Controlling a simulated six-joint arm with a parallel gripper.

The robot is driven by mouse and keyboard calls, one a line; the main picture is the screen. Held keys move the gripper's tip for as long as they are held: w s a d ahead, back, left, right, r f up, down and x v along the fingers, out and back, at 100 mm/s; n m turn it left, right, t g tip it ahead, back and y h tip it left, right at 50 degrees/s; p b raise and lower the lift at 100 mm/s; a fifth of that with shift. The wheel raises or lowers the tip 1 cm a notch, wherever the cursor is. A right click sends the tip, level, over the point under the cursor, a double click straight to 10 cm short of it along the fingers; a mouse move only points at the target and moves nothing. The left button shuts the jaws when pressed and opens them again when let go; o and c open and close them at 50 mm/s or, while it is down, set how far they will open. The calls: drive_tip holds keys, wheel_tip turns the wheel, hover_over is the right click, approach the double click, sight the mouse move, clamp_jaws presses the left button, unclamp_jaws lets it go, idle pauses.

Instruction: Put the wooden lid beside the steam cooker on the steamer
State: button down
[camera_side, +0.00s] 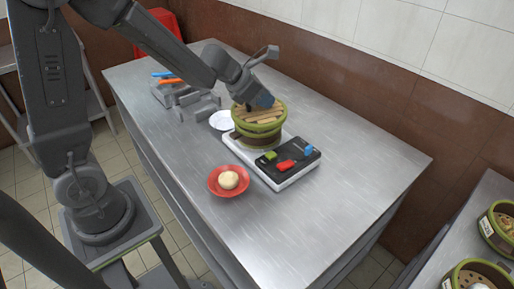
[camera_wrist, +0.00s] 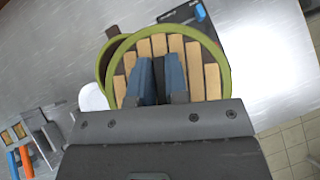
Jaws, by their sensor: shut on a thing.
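The wooden lid (camera_side: 268,118), with pale slats and a green rim, is over the round green-and-brown steamer (camera_side: 258,140) in the side view. My gripper (camera_side: 263,101) is shut on the lid from above. In the wrist view, my blue fingers (camera_wrist: 160,72) meet the middle of the slatted lid (camera_wrist: 203,52). The steamer's green rim (camera_wrist: 104,58) shows past the lid's left edge there. I cannot tell whether the lid touches the steamer. The steamer stands on the steam cooker (camera_side: 292,172), a white base with a black panel and green, red and blue controls.
A white plate (camera_side: 220,121) is left of the steamer. A grey rack (camera_side: 196,107) with coloured-handled tools is farther left. The right side of the steel table (camera_side: 370,165) is clear.

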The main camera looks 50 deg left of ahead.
drive_tip(key=shift+s+d, duration=0.25)
drive_tip(key=shift+s, duration=0.05)
drive_tip(key=w+a, duration=0.6)
drive_tip(key=a, duration=0.1)
drive_tip(key=shift+m+h, duration=0.4)
drive_tip(key=shift+s+d+f, duration=0.1)
drive_tip(key=shift+f, duration=1.75)
drive_tip(key=shift+s+f, duration=0.1)
drive_tip(key=shift+f, duration=1.7)
drive_tip(key=shift+f, duration=0.6)
drive_tip(key=c, duration=1.1)
unclamp_jaws()
drive_tip(key=shift+o, duration=0.2)
drive_tip(key=shift+s+r, duration=0.1)
